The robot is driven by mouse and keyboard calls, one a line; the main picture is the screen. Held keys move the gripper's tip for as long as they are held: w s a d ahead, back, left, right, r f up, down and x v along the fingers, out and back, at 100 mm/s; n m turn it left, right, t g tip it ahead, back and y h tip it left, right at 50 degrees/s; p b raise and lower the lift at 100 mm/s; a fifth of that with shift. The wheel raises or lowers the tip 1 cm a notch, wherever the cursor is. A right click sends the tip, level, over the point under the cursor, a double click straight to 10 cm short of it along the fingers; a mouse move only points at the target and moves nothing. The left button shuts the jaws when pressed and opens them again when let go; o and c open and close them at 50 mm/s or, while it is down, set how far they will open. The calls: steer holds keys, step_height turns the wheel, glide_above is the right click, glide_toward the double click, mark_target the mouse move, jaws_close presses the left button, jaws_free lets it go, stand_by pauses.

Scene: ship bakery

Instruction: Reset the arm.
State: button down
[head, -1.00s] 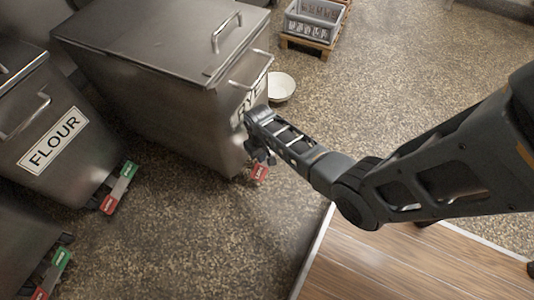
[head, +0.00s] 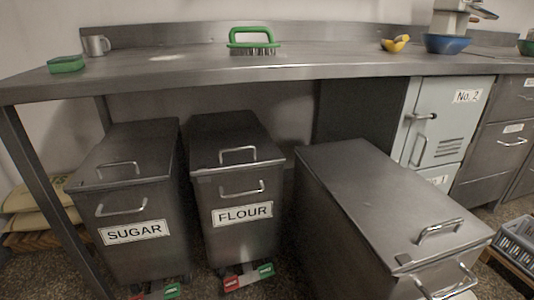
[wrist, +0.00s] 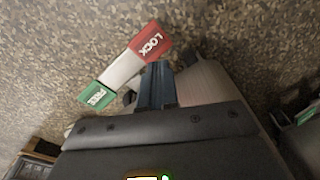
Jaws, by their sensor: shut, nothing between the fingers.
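My gripper (wrist: 156,80) shows in the wrist view, its dark fingers together and empty, pointing up in the picture from a dark body along the bottom. The fingertips lie close beside a lock pedal with a red LOCK end (wrist: 150,42) and a green FREE end (wrist: 96,95). I cannot tell whether they touch it. A brownish-grey metal surface (wrist: 205,84) is just right of the fingers.
A large lidded metal bin (head: 385,200) stands at the front right. The sugar bin (head: 125,190) and flour bin (head: 235,170) stand under a steel counter (head: 330,63). A grey crate (head: 518,243) is at the right edge. A green brush (head: 253,40) lies on the counter.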

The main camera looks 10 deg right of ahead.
steer(key=s+a+r+n+t, duration=0.1)
steer(key=s+a+r+t, duration=0.25)
steer(key=a, duration=0.45)
steer(key=s+a+r+t, duration=0.25)
steer(key=s+a, duration=0.25)
steer(key=a, duration=0.3)
steer(key=s+a+r+n+t+h, duration=0.1)
steer(key=s+a+r+t, duration=0.1)
steer(key=s+r, duration=0.6)
steer(key=s+d+r+n+t+y, duration=0.1)
steer(key=s+r+n+t, duration=0.2)
steer(key=r, duration=1)
steer(key=s+d+r+t, duration=0.1)
steer(key=s+r+t, duration=0.25)
steer(key=r, duration=1.05)
step_height(320, 180, up, 27)
steer(key=p, duration=2.7)
steer(key=shift+s+r, duration=0.15)
steer(key=shift+s, duration=0.15)
steer(key=c, duration=1.8)
jaws_free()
steer(key=shift+d+g, duration=0.1)
steer(key=shift+g, duration=0.15)
